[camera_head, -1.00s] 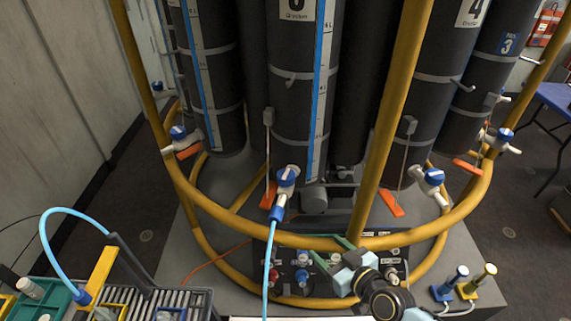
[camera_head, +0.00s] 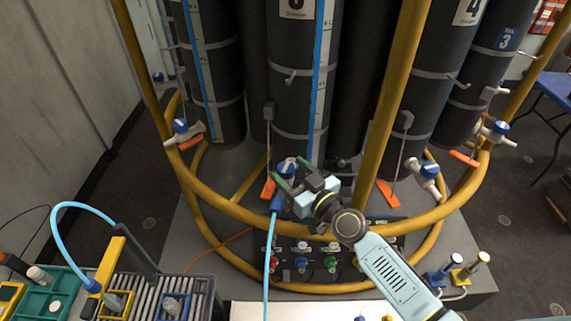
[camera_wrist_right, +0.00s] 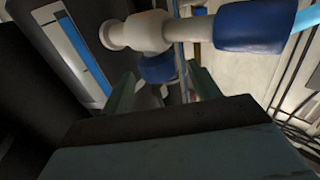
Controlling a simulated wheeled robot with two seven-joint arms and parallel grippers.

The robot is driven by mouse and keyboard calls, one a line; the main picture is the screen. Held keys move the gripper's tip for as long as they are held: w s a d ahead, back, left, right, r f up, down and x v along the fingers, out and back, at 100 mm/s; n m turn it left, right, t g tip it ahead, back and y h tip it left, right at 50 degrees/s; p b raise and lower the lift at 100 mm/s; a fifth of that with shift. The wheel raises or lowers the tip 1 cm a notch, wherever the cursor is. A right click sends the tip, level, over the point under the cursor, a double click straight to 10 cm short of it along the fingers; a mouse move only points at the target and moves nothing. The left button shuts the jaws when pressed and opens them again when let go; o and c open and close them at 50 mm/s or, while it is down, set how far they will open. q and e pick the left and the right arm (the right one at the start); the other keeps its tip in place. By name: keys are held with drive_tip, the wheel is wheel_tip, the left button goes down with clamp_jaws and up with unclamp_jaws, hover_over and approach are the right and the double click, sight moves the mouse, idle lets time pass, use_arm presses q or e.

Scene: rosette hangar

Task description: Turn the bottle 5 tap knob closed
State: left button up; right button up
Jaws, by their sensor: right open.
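The middle bottle (camera_head: 290,105) is a dark cylinder with a blue level strip; its number label is partly cut off at the top. Its white tap has a blue knob (camera_head: 287,165) and a blue hose connector (camera_head: 277,203) below. My right gripper (camera_head: 290,180) is at this tap, its green fingers open and partly covering it. In the right wrist view, the knob (camera_wrist_right: 158,68) shows between the two separated fingers (camera_wrist_right: 165,90), with the white tap body (camera_wrist_right: 145,32) across the top. I cannot tell whether the fingers touch the knob. My left gripper is not in view.
A yellow ring rail (camera_head: 225,224) and an upright yellow post (camera_head: 385,130) stand close to my right arm. Other taps sit left (camera_head: 182,130) and right (camera_head: 428,172). A blue hose (camera_head: 268,265) hangs from the tap. Trays (camera_head: 65,290) stand at lower left.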

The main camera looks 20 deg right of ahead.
drive_tip(key=shift+x, duration=1.25)
drive_tip(key=c, duration=1)
drive_tip(key=m+h+p, duration=0.1)
drive_tip(key=h+p, duration=0.1)
drive_tip(key=m+t+h+p, duration=0.1)
drive_tip(key=m+h+p, duration=0.1)
drive_tip(key=h+p, duration=0.1)
drive_tip(key=shift+a+r+m+p, duration=0.1)
drive_tip(key=shift+r+m+p, duration=0.1)
drive_tip(key=shift+m+p, duration=0.15)
drive_tip(key=m+h+p, duration=0.1)
drive_tip(key=m+h, duration=0.1)
drive_tip(key=h, duration=0.1)
drive_tip(key=shift+f+h+p, duration=0.1)
drive_tip(key=shift+h+p, duration=0.2)
drive_tip(key=shift+f+m+g+h, duration=0.1)
drive_tip(key=shift+m+g+h, duration=0.2)
drive_tip(key=shift+m+h, duration=0.95)
drive_tip(key=shift+h, duration=0.45)
